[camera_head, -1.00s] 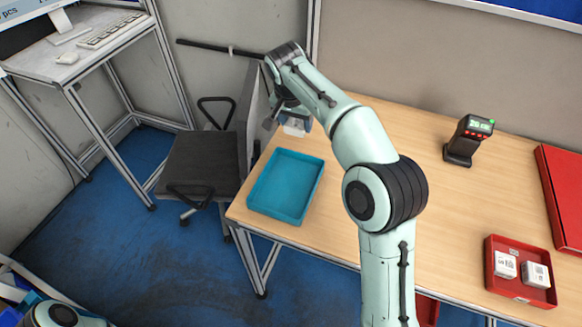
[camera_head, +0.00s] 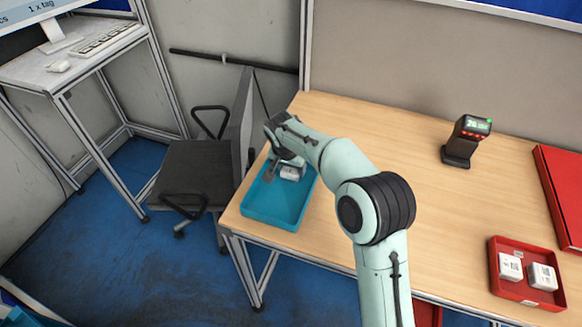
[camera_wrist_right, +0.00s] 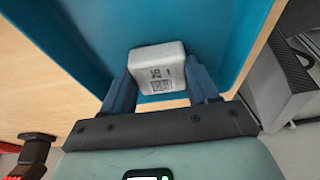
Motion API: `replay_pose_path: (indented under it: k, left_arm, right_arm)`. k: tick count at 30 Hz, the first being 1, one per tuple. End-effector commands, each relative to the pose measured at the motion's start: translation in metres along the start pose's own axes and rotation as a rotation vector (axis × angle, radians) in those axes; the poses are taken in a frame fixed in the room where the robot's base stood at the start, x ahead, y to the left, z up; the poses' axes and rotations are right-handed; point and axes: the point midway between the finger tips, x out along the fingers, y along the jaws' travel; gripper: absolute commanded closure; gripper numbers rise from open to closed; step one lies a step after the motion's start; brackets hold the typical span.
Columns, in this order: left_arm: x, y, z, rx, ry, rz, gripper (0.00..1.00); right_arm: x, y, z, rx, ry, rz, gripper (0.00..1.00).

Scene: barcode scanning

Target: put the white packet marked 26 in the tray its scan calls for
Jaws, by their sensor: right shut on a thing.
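The white packet marked 26 (camera_wrist_right: 157,66) is between the two blue fingers of my right gripper (camera_wrist_right: 162,88) in the right wrist view, with its printed label facing the camera. In the head view the packet (camera_head: 291,173) shows just below my right gripper (camera_head: 284,166), over the far end of the blue tray (camera_head: 262,215). The blue wall and floor of the tray (camera_wrist_right: 100,35) surround the packet in the wrist view. I cannot tell whether the packet touches the tray floor. My left gripper is out of view.
A black scanner (camera_head: 463,142) with a lit green display stands on the wooden table (camera_head: 420,140). A red tray (camera_head: 527,293) at the lower right holds two white packets (camera_head: 511,267). A larger red tray (camera_head: 562,190) is at the right edge. A chair (camera_head: 192,174) stands left of the table.

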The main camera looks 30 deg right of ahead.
Motion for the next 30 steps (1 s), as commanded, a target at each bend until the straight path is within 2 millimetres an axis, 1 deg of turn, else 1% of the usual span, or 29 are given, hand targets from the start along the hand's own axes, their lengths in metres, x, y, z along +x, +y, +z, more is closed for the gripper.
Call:
replay_pose_path:
  k: [5,9,10,11,12,20,23,26,29,30]
  left_arm:
    - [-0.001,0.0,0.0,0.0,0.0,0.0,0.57]
    - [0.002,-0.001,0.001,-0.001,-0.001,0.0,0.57]
    - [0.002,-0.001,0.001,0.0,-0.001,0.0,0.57]
    - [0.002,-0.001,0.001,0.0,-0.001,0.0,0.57]
    - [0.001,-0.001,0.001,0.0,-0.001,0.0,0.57]
    - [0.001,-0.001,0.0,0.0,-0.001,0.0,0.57]
    - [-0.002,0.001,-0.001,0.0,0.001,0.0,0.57]
    - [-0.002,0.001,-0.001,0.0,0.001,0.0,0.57]
    - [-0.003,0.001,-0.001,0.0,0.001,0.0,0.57]
    - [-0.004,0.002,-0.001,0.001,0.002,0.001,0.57]
  right_arm:
    - [-0.002,-0.001,-0.001,0.0,0.002,-0.002,0.77]
    - [0.002,0.0,0.001,0.0,0.002,-0.002,0.77]
    - [0.002,0.0,0.0,0.0,0.001,-0.002,0.31]
    - [0.002,0.0,0.0,0.0,0.001,-0.002,0.21]
    - [0.002,0.0,0.0,0.0,0.001,-0.001,0.15]
    - [0.001,0.0,0.0,0.0,0.001,-0.001,0.15]
    - [-0.005,-0.001,-0.002,0.0,0.002,-0.003,0.15]
    - [-0.018,-0.002,-0.002,0.0,0.004,-0.006,0.15]
    - [-0.038,-0.001,-0.001,0.0,0.004,-0.006,0.15]
    - [-0.047,-0.002,-0.002,-0.001,0.005,-0.007,0.15]
